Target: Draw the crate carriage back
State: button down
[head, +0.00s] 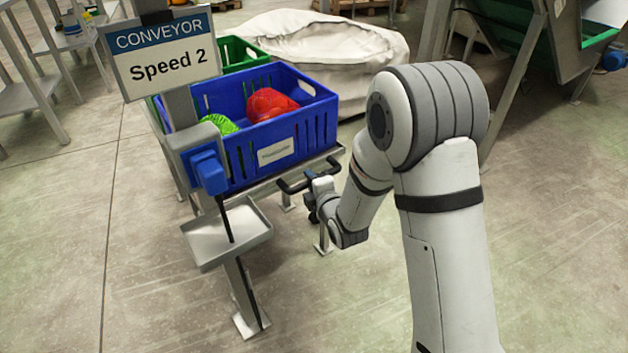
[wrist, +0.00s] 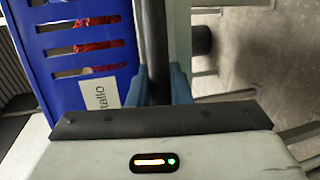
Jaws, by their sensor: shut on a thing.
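The crate carriage is a low grey metal frame (head: 262,190) with a black handle (head: 296,184) at its near side. A blue crate (head: 322,112) stands on it, holding a red net bundle (head: 270,104) and a green one (head: 220,124). My gripper (head: 308,194) is at the handle, partly hidden by my arm in the head view. In the wrist view the black handle bar (wrist: 153,40) runs between my blue fingers (wrist: 158,88), which are shut on it. The blue crate's slotted wall (wrist: 75,25) and white label are close beside the bar there.
A post with a "Speed 2" conveyor sign (head: 160,55), a blue box and a small grey tray (head: 226,232) stands left of the handle. A green crate (head: 238,52) and a large pale sack (head: 325,50) are behind. The floor in front is open.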

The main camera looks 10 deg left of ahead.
jog(key=c, duration=1.3)
grip_release()
jog(key=shift+d, duration=0.1)
jog(key=shift+c, duration=0.2)
jog(key=shift+s+d+r, duration=0.1)
jog(key=shift+s+d, duration=0.05)
jog(key=shift+d, duration=0.05)
jog(key=p+v, duration=0.2)
jog(key=v, duration=0.5)
jog(key=shift+s, duration=0.1)
